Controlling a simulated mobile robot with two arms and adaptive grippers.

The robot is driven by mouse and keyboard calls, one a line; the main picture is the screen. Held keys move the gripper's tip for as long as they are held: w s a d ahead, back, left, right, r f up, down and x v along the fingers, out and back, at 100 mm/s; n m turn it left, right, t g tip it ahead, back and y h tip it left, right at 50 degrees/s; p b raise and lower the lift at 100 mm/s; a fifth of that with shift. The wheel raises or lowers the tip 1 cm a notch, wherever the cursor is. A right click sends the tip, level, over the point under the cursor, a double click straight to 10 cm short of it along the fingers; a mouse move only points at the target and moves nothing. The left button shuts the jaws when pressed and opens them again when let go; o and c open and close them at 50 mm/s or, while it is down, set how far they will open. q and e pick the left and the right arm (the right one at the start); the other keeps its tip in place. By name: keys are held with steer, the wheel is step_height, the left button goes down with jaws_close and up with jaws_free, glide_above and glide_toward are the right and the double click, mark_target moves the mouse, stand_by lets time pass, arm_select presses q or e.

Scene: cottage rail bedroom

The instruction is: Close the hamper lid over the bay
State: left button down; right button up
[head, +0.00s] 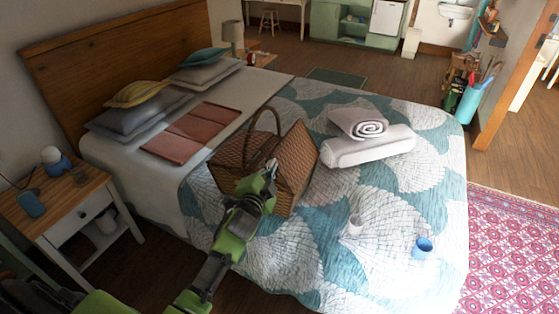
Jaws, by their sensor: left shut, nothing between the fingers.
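The wicker hamper (232,181) sits on the bed, with its arched handle (256,109) standing up. A wicker lid panel (299,158) stands raised and tilted at the hamper's right side. My left gripper (270,167) is shut and empty, in front of the hamper at the near left side of the raised panel. I cannot tell if it touches the wicker. My arm and gripper hide part of the hamper's near side, and the inside of the bay does not show clearly. My right gripper is not in view.
A folded towel (362,151) and a rolled one (358,123) lie right of the hamper. Folded reddish cloths (190,134) lie behind left. A nightstand (57,211) stands at left.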

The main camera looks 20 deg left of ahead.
arm_select(q)
steer(key=a+f+n+h+b, duration=0.1)
steer(key=a+f+n+h, duration=0.1)
steer(key=a+f+n, duration=0.4)
steer(key=shift+w+a+f+g+b, duration=0.15)
steer(key=shift+a+f+g+b, duration=0.25)
steer(key=shift+a+f, duration=0.8)
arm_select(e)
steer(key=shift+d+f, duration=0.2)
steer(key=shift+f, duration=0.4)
arm_select(q)
steer(key=shift+d+f, duration=0.15)
steer(key=shift+f, duration=0.05)
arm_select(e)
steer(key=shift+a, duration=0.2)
arm_select(q)
steer(key=s+r+p, duration=0.1)
steer(key=s+r, duration=0.5)
steer(key=s, duration=0.3)
steer(key=shift+s+d+r+p, duration=0.3)
steer(key=shift+s+d+p, duration=0.1)
steer(key=shift+d, duration=0.05)
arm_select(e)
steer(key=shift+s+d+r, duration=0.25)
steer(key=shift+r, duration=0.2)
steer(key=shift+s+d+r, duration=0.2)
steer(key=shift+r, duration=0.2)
